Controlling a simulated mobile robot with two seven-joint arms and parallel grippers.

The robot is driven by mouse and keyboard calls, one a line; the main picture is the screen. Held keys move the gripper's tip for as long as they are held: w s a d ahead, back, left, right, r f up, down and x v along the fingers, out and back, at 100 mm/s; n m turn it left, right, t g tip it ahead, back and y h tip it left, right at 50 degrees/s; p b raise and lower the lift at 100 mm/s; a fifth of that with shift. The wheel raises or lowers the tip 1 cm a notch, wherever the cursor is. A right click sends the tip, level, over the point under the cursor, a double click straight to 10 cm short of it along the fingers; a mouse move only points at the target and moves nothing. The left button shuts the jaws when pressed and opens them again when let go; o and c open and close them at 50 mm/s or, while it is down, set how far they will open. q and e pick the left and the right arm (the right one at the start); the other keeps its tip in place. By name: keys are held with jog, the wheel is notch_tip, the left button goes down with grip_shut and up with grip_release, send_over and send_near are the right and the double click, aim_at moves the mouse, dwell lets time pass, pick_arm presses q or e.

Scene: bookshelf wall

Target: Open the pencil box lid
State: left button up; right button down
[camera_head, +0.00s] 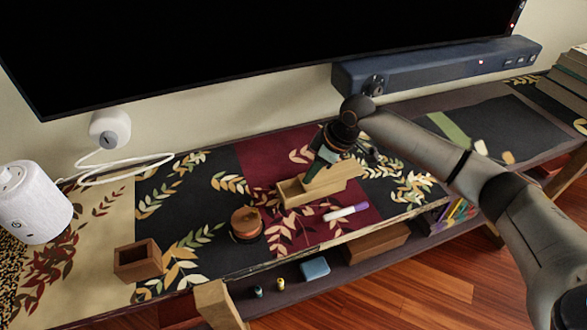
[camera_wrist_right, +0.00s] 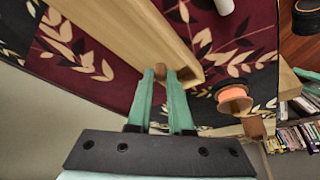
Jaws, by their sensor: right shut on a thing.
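The pencil box (camera_head: 291,193) is a long pale wooden box on the dark red part of the patterned runner. Its lid (camera_head: 340,178) looks shifted toward the right, with the left end of the box showing an open hollow. My right gripper (camera_head: 312,178) is over the box near that hollow. In the right wrist view, the green fingers of my right gripper (camera_wrist_right: 163,80) are shut on a small brown knob (camera_wrist_right: 160,71) by the end of the pale wood (camera_wrist_right: 125,28). In the head view the fingers hide the knob. My left gripper is not in view.
A white marker with a purple cap (camera_head: 346,212) lies in front of the box. A round brown object (camera_head: 246,224) and a square brown holder (camera_head: 137,262) stand to the left. A blue soundbar (camera_head: 440,66) and a large screen (camera_head: 250,50) are behind. A lower shelf holds small objects.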

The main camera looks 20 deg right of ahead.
aim_at(333, 171)
jog(key=d, duration=0.3)
jog(key=d+p, duration=0.1)
jog(key=d, duration=0.2)
jog(key=shift+w+d+r, duration=0.1)
jog(key=shift+w+d, duration=0.1)
jog(key=shift+d, duration=0.05)
jog(key=shift+d+p, duration=0.3)
jog(key=shift+d, duration=0.25)
jog(key=c, duration=1)
grip_release()
jog(key=shift+o, duration=0.9)
jog(key=shift+d+r, duration=0.1)
jog(key=shift+r, duration=0.25)
jog(key=p+v, duration=0.1)
jog(key=v, duration=1)
jog(key=shift+r+p, duration=0.25)
jog(key=shift+p, duration=0.05)
